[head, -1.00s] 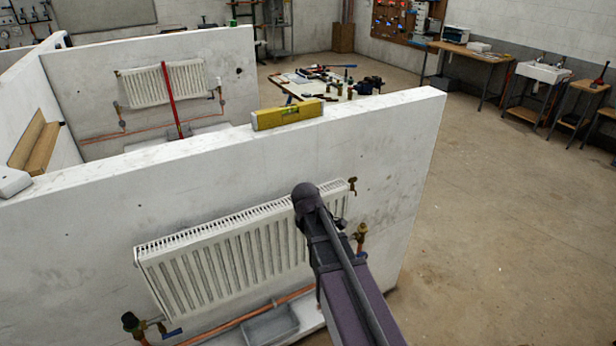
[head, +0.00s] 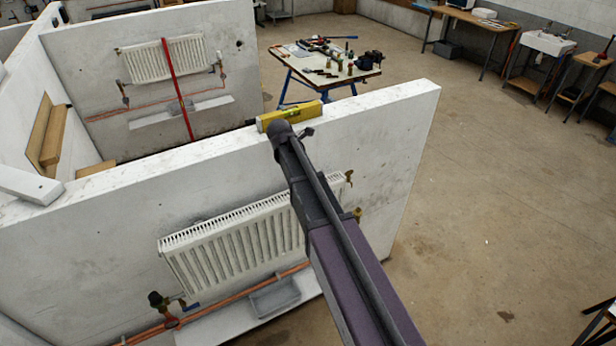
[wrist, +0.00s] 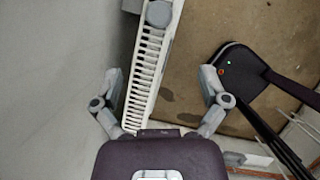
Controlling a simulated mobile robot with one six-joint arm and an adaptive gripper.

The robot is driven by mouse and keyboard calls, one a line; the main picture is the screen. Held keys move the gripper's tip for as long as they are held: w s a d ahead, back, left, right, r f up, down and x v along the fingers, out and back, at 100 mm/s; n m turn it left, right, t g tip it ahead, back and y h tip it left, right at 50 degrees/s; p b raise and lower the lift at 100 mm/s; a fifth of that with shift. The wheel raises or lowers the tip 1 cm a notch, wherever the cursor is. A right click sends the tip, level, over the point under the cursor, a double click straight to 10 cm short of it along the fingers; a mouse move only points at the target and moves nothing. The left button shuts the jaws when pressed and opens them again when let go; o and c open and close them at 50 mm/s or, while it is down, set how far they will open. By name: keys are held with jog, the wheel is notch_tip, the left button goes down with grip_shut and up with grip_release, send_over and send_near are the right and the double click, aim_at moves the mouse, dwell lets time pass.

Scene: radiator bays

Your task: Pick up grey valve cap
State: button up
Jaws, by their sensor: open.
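A grey round cap (wrist: 159,13), which looks like the valve cap, shows at the top edge of the wrist view. It appears to sit on the slatted top of a white radiator (wrist: 150,70). My gripper (wrist: 160,75) is open and empty, its two fingers spread either side of the radiator top in that view. The cap is ahead of the fingers, apart from them and roughly midway between their lines. In the head view the radiator (head: 225,250) hangs on the near wall. My arm covers its right part, and I cannot make out the cap or the fingers there.
A yellow spirit level (head: 290,115) lies on top of the near partition wall (head: 400,110). Copper pipe (head: 235,298) and a grey tray (head: 275,296) are below the radiator. A tool-covered workbench (head: 325,70) stands behind the wall.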

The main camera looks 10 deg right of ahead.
jog(key=shift+w+a+r+n, duration=0.1)
jog(key=shift+w+r+n, duration=0.15)
jog(key=shift+r+n, duration=0.1)
jog(key=shift+f, duration=0.1)
jog(key=b+x, duration=0.6)
jog(key=x, duration=0.1)
jog(key=shift+b, duration=0.3)
jog(key=shift+w+d+f+b, duration=0.15)
jog(key=shift+d+f+b, duration=0.2)
jog(key=shift+f+b, duration=0.3)
jog(key=shift+f, duration=0.15)
jog(key=shift+d+b+x, duration=0.2)
jog(key=shift+b+x, duration=2.15)
jog(key=shift+x, duration=0.15)
jog(key=c, duration=0.9)
